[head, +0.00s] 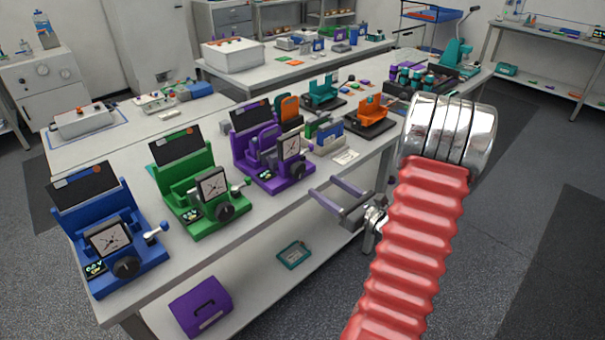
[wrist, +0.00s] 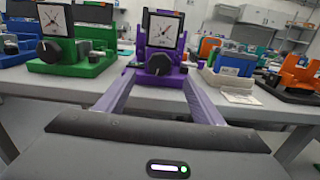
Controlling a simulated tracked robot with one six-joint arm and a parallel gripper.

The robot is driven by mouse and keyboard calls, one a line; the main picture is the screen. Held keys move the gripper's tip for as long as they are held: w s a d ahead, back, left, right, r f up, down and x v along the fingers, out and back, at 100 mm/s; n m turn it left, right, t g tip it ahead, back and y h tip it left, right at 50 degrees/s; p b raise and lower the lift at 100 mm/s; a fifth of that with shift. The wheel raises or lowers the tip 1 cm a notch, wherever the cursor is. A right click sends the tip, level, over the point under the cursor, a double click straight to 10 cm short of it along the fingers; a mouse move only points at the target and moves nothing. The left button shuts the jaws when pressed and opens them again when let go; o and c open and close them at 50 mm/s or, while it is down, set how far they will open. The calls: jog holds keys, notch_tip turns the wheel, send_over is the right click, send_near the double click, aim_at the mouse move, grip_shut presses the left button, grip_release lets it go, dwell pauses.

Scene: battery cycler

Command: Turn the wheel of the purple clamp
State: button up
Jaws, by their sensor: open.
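The purple clamp (head: 264,140) stands on the bench, third in a row after the blue and green clamps. It has a square dial on its front and a dark round wheel (head: 296,171) below the dial. In the wrist view the purple clamp (wrist: 141,50) is straight ahead, with its wheel (wrist: 158,64) between my two fingers. My gripper (head: 331,189) is open and empty, in front of the bench edge and apart from the clamp. It also shows in the wrist view (wrist: 160,88), with its pale purple fingers pointing towards the clamp.
The green clamp (head: 187,177) and blue clamp (head: 84,213) stand to the left. A blue and beige device (head: 328,137) and an orange device (head: 371,108) stand to the right. A purple box (head: 201,306) lies on the lower shelf. Floor at the right is clear.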

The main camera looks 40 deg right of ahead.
aim_at(300, 171)
jog(key=w, duration=1)
jog(key=shift+w+a, duration=0.15)
jog(key=shift+w, duration=0.15)
jog(key=shift+c, duration=0.6)
jog(key=shift+a, duration=0.1)
jog(key=c, duration=0.9)
